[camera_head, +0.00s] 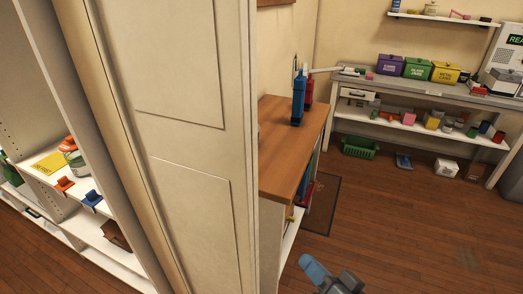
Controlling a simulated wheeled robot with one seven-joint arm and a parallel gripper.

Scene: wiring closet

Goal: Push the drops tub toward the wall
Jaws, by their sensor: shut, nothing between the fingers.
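I cannot make out which thing is the drops tub; no label that I can read names it. Three lidded tubs, purple (391,64), green (417,68) and yellow (446,72), stand in a row on the far grey bench (400,87). A small white box (445,168) with a mark on its front stands on the floor below. A blue and grey piece of my arm (316,269) shows at the bottom edge. My gripper cannot be made out in this view.
A tall cream panel (190,120) blocks much of the left. Beside it a wood-topped cabinet (290,150) carries a blue bottle (298,102) and a red one (309,92). A green basket (360,148) sits under the bench. The wooden floor (410,225) at right is mostly clear.

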